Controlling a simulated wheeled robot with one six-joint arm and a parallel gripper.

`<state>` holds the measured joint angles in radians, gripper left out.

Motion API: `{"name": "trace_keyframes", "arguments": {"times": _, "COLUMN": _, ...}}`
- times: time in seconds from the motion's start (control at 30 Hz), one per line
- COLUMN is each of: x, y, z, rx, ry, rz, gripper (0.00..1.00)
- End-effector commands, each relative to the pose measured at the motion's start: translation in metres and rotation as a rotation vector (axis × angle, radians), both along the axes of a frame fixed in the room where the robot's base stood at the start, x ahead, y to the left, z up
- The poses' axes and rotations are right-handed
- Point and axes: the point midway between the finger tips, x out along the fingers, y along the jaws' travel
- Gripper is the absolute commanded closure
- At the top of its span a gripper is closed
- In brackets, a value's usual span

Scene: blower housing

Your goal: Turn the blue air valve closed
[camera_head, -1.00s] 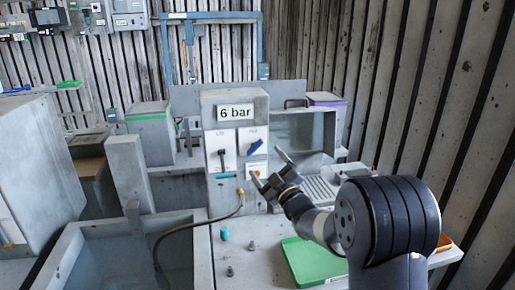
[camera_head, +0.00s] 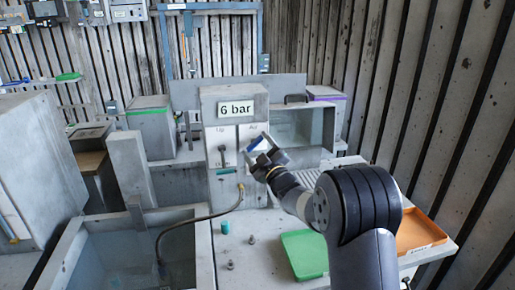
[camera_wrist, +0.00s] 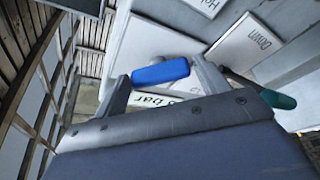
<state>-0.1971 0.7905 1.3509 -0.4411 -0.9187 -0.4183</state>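The blue air valve handle (camera_head: 262,145) is on the right panel of the grey housing, under the "6 bar" sign, partly hidden by my gripper in the head view. In the wrist view the blue handle (camera_wrist: 160,73) lies crosswise between the two fingertips, one finger near each end. My gripper (camera_head: 256,146) is at the valve with its fingers spread. The fingers also show in the wrist view (camera_wrist: 160,70). I cannot tell whether either finger touches the handle.
A dark lever (camera_head: 222,152) with a teal piece below it is on the left panel. A hose (camera_head: 190,224) runs from the housing down to the left. A green tray (camera_head: 305,254), an orange tray (camera_head: 420,231) and small loose parts (camera_head: 230,265) are on the bench.

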Motion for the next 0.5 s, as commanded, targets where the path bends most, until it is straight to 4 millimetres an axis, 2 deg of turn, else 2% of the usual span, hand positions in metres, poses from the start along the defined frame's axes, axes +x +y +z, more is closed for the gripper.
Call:
{"name": "trace_keyframes", "arguments": {"times": 0.03, "x": -0.0001, "y": -0.0001, "z": 0.0000, "rx": 0.000, "ry": 0.000, "rz": 0.000, "gripper": 0.34}}
{"name": "trace_keyframes", "arguments": {"times": 0.37, "x": -0.0001, "y": -0.0002, "z": 0.0000, "rx": 0.000, "ry": 0.000, "rz": 0.000, "gripper": 0.61}}
{"name": "trace_keyframes", "arguments": {"times": 0.5, "x": -0.0002, "y": -0.0001, "z": -0.0008, "rx": 0.004, "ry": 0.001, "rz": 0.000, "gripper": 0.61}}
